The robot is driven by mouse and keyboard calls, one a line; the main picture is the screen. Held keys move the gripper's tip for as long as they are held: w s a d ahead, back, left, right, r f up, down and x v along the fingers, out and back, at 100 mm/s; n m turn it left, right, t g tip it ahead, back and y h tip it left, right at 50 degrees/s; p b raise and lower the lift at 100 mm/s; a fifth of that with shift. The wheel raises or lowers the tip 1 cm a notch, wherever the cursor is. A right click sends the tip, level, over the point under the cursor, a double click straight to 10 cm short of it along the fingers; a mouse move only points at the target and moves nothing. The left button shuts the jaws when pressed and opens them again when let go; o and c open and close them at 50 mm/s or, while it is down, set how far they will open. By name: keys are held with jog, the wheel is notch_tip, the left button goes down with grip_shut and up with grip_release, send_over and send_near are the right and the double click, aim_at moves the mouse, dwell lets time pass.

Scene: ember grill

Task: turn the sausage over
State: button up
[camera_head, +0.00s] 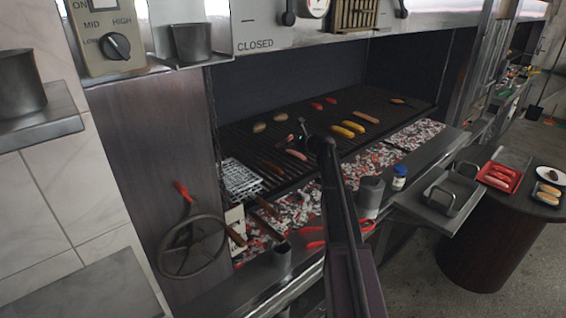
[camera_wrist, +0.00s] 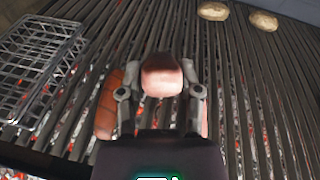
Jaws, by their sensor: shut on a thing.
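My gripper (camera_head: 302,134) is above the middle of the grill grate (camera_head: 235,135). In the wrist view its two fingers (camera_wrist: 160,90) are closed on a brown-pink sausage (camera_wrist: 162,74), whose rounded end shows between them. In that view, another orange-brown sausage (camera_wrist: 107,104) lies on the bars at the left, partly behind the left finger. I cannot tell how far the held sausage is above the bars.
A wire grill basket (camera_head: 240,178) lies left on the grate, also in the wrist view (camera_wrist: 38,68). Yellow corn cobs (camera_head: 347,129) lie to the right, two round patties (camera_head: 260,127) behind. Glowing coals (camera_head: 400,140) line the front. A red tray of sausages (camera_head: 519,161) stands far right.

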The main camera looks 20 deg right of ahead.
jog(key=shift+a+r+m+h+p, duration=0.15)
jog(key=shift+m+h+p, duration=0.55)
jog(key=shift+m, duration=1.1)
jog(key=f+b, duration=0.1)
jog(key=w+f+b, duration=0.1)
jog(key=f+b, duration=0.1)
jog(key=b, duration=0.1)
jog(key=shift+w+a+f, duration=0.2)
jog(key=shift+w+f, duration=0.1)
jog(key=shift+w, duration=0.1)
notch_tip(320, 180, down, 2)
jog(key=shift+f+b, duration=0.1)
jog(key=shift+b, duration=1)
jog(key=o, duration=0.7)
jog(key=o, duration=0.5)
jog(key=shift+o, duration=0.2)
jog(key=shift+s, duration=0.1)
